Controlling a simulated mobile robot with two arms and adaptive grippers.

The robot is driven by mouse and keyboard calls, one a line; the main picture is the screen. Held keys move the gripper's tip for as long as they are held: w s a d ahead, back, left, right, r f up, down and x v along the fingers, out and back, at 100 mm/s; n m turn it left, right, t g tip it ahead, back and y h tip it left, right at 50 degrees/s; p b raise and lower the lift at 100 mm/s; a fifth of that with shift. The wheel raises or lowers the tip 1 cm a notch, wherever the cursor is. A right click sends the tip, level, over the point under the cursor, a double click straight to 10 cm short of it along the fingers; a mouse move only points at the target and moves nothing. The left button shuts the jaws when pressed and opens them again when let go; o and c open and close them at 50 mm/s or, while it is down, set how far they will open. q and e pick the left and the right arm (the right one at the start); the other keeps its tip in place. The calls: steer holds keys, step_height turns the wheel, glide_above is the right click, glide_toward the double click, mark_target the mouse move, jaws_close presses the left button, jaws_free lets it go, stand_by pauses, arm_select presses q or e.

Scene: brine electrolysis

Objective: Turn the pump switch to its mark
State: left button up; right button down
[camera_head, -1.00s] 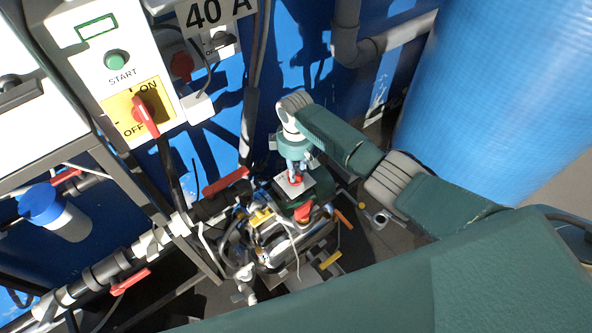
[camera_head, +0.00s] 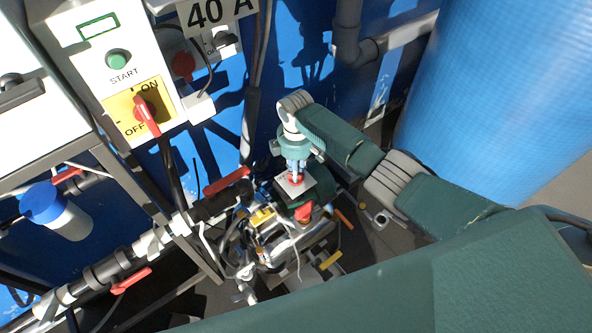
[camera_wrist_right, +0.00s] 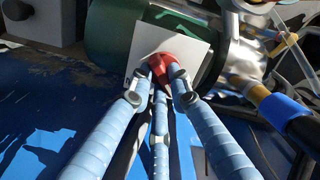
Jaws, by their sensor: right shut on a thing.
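The pump switch is a small red knob (camera_wrist_right: 163,68) on a white plate (camera_wrist_right: 196,50) on top of the dark green pump body (camera_wrist_right: 112,38). In the head view the plate (camera_head: 308,186) sits low at the centre, with the red knob (camera_head: 296,180) on it. My right gripper (camera_head: 296,172) comes down on the knob from above. In the right wrist view its blue fingers (camera_wrist_right: 163,78) are shut around the red knob. The fingers cover part of the knob and plate, so the mark cannot be made out. My left gripper is not in view.
A second red knob (camera_head: 304,213) and a jumble of pipes and cables surround the pump. A red-handled valve (camera_head: 226,181) is left of it. A control panel (camera_head: 104,50) with a red ON/OFF switch (camera_head: 146,116) stands upper left. A large blue tank (camera_head: 490,90) fills the right.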

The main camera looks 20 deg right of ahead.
steer(key=shift+w+r, duration=0.1)
steer(key=c, duration=1.6)
jaws_free()
step_height(320, 180, up, 12)
steer(key=shift+f, duration=0.1)
